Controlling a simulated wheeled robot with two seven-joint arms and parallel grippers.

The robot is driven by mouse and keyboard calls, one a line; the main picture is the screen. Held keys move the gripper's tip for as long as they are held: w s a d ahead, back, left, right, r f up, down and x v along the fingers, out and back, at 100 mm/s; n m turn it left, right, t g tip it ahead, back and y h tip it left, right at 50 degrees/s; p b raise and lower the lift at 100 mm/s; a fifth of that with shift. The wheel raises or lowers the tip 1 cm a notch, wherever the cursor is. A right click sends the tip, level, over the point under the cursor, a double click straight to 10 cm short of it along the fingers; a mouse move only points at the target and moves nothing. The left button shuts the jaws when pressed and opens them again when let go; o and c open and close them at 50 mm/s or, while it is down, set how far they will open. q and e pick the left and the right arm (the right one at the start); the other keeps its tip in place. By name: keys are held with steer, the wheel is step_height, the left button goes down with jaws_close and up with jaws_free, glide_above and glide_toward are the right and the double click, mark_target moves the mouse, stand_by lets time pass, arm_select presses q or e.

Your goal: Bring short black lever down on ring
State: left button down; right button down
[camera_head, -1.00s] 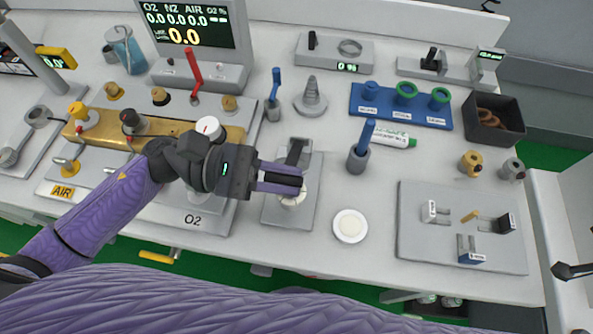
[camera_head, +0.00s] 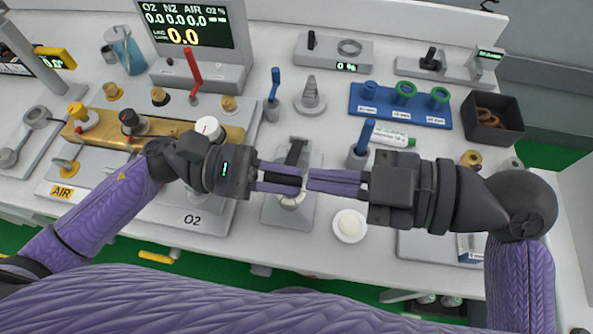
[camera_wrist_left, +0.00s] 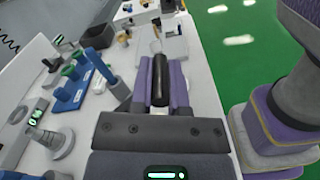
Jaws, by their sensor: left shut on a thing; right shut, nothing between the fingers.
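A grey plate (camera_head: 273,207) carries a short black lever (camera_head: 296,151), and a pale ring (camera_head: 292,201) shows partly below the fingers in the head view. My left gripper (camera_head: 298,181) is above the plate, between lever and ring, shut on a black cylinder. That cylinder (camera_wrist_left: 160,80) lies lengthwise between the purple fingers in the left wrist view; I cannot tell whether it is joined to the lever. My right gripper (camera_head: 310,181) is shut and empty, its fingertips close to the left ones. I cannot tell whether the tips touch. The fingers hide part of the ring and plate.
A round white dish (camera_head: 350,227) sits right of the plate. A blue-handled lever (camera_head: 362,140) and a grey cone (camera_head: 310,93) stand behind. A blue rack (camera_head: 400,119) and black bin (camera_head: 491,119) are farther right. The gold manifold (camera_head: 185,130) is left.

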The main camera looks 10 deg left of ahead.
steer(key=w+a+f, duration=0.2)
steer(key=a+f, duration=0.1)
steer(key=f, duration=0.1)
steer(key=shift+a+f, duration=0.35)
steer(key=shift+a, duration=0.05)
steer(key=shift+s, duration=0.1)
